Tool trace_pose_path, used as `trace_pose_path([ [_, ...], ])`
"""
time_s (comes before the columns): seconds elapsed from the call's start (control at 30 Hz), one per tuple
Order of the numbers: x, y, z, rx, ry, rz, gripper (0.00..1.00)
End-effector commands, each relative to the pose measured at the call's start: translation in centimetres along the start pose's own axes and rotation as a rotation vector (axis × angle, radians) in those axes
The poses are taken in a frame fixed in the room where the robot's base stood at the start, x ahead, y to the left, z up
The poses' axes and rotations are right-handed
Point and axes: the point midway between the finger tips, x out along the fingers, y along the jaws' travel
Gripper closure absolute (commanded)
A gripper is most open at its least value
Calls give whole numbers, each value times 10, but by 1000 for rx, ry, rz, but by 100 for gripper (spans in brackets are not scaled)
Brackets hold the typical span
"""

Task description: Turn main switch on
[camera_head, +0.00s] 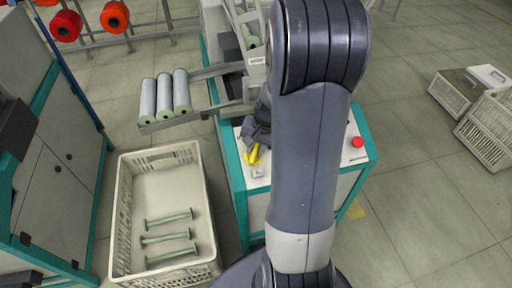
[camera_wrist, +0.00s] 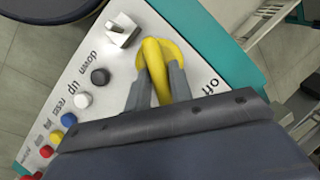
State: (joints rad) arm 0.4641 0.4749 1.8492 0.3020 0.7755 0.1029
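The main switch is a yellow rotary handle (camera_wrist: 155,66) on a yellow round base, set in the white control panel (camera_wrist: 110,105). In the head view the yellow handle (camera_head: 254,155) shows just below my gripper (camera_head: 256,143), on the machine's top left side. In the wrist view my gripper (camera_wrist: 159,88) has one grey finger on each side of the handle, and both look pressed against it. The word "off" is printed on the panel to the right of the handle. The part of the handle nearest the palm is partly hidden by the fingers.
A silver toggle (camera_wrist: 122,30) sits close beside the handle. A red button (camera_head: 357,142) is on the machine's right. A cream crate (camera_head: 124,205) with several bobbins stands left.

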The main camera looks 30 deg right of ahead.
Motion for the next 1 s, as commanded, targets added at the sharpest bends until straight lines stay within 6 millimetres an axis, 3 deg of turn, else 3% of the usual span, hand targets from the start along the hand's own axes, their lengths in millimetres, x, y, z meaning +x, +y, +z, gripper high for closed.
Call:
trace_pose_path([
  [0.2, 0, 0, 0, -2, 0, 1, 62],
  [0.5, -5, 0, 0, -3, 2, 0, 62],
  [1.0, -94, 0, -1, -2, 4, 0, 62],
])
